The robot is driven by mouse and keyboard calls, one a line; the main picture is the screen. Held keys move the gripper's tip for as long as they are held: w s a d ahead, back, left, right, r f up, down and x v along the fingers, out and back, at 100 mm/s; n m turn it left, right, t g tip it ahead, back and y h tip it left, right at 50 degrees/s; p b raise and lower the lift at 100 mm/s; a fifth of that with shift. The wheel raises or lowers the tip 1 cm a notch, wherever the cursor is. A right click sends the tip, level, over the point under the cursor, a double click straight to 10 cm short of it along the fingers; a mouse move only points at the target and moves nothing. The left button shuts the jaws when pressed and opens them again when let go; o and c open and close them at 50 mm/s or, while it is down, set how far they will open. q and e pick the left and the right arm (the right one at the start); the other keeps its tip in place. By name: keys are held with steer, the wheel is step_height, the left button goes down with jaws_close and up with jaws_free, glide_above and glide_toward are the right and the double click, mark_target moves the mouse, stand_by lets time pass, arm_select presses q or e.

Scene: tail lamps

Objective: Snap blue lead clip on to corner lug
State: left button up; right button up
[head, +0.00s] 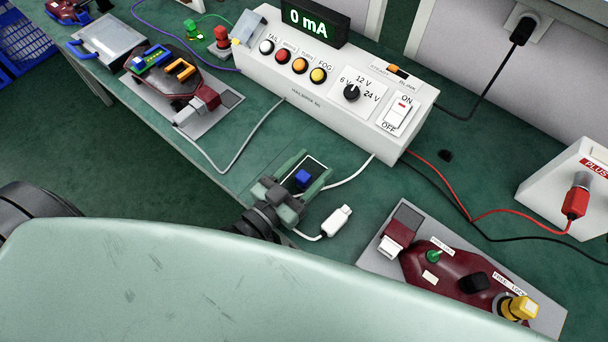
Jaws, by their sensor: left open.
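A dark red lamp unit (448,279) lies on a grey plate at lower right, with a small green post (434,257) and a yellow knob (524,308) near a lock label. I cannot tell which part is the corner lug. My right gripper is not in view.
A white test box (330,100) reading 0 mA stands behind. A white plug (339,218) on a cable lies right of the gripper. Another lamp unit (190,84) lies at upper left. My pale body covers the bottom.

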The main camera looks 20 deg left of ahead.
arm_select(q)
steer(key=shift+w+d, duration=0.15)
steer(key=shift+w, duration=0.2)
jaws_close()
steer(key=shift+r, duration=0.1)
